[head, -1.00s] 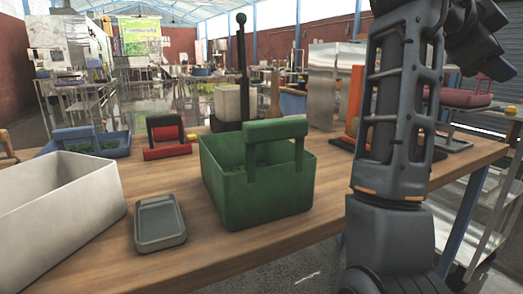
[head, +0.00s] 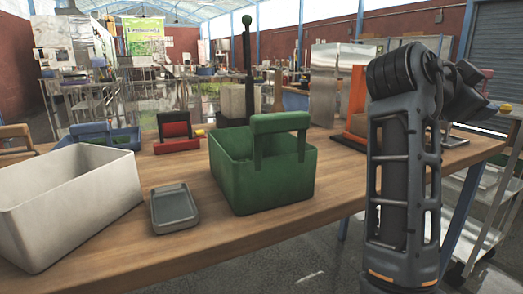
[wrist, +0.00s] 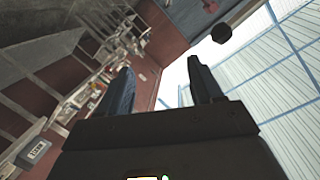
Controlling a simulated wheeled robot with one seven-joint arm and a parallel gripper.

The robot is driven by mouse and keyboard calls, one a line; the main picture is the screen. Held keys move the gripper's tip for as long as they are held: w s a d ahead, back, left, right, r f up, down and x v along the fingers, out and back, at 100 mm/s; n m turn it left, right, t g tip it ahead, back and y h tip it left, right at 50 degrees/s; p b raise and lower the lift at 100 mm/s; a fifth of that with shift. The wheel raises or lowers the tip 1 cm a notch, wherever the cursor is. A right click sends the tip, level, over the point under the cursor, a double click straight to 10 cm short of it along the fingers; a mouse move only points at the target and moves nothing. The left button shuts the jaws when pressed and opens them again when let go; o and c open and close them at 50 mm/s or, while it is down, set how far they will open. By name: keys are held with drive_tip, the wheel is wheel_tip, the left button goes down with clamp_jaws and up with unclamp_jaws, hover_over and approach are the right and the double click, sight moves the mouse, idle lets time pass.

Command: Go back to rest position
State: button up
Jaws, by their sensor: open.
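My gripper shows in the wrist view (wrist: 160,88), with its two dark fingers apart and nothing between them. Behind the fingers that view holds a tilted stretch of red wall, shelving and the pale roof. In the head view my arm stands folded upright at the right, beside the table (head: 240,225). The gripper itself is out of the head view.
On the table are a white bin (head: 70,205), a small grey tray (head: 174,208), a green handled box (head: 262,180), a blue basket (head: 110,138), a red-and-black holder (head: 177,133) and an orange stand (head: 356,105). A metal cart (head: 490,195) stands at the right.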

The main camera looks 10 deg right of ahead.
drive_tip(key=s+a+f+n+t+y, duration=0.15)
drive_tip(key=f+n+t, duration=0.35)
drive_tip(key=f, duration=0.7)
drive_tip(key=s+a+f+n+t+y, duration=0.1)
drive_tip(key=a+f+n+t+y, duration=0.2)
drive_tip(key=f+n, duration=0.6)
drive_tip(key=s+a+f+n+t+y, duration=0.1)
drive_tip(key=s+a+f+n+y, duration=0.25)
drive_tip(key=s+f, duration=0.45)
drive_tip(key=s+a+f+n+t+y, duration=0.1)
drive_tip(key=s+a+f+n+y, duration=0.2)
drive_tip(key=s+f, duration=0.45)
drive_tip(key=s+a+r+y, duration=0.15)
drive_tip(key=s+a, duration=0.25)
drive_tip(key=s, duration=0.9)
drive_tip(key=s+a+r+y, duration=0.1)
drive_tip(key=s+a+y, duration=0.25)
drive_tip(key=s, duration=0.95)
wheel_tip(320, 180, up, 14)
drive_tip(key=p, duration=1.3)
drive_tip(key=shift+a+h+p, duration=0.3)
drive_tip(key=shift+a+p, duration=0.05)
drive_tip(key=shift+a, duration=0.1)
